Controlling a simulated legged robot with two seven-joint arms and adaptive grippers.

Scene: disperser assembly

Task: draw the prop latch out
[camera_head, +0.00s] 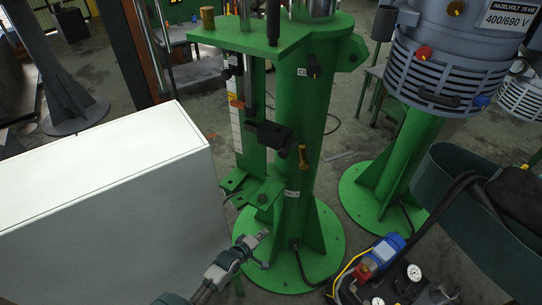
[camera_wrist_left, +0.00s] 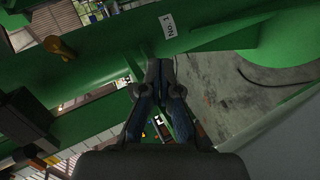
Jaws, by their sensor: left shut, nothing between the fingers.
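A green column stand (camera_head: 300,120) stands on a round green base in the head view. A small brass handle (camera_head: 303,157), possibly the prop latch, sticks out of its front above a white label (camera_head: 291,194). A brass part (camera_wrist_left: 58,47) also shows in the left wrist view, left of the label (camera_wrist_left: 168,25). My left gripper (camera_head: 264,235) is low in front of the column, below and left of the brass handle and apart from it. Its fingers (camera_wrist_left: 159,65) are shut and empty. My right gripper is out of view.
A black bracket (camera_head: 272,136) and a green ledge (camera_head: 250,190) stick out of the column's left side. A white cabinet (camera_head: 110,170) fills the lower left. A pump with gauges (camera_head: 385,275) stands at the lower right. A grey motor (camera_head: 455,55) is at the upper right.

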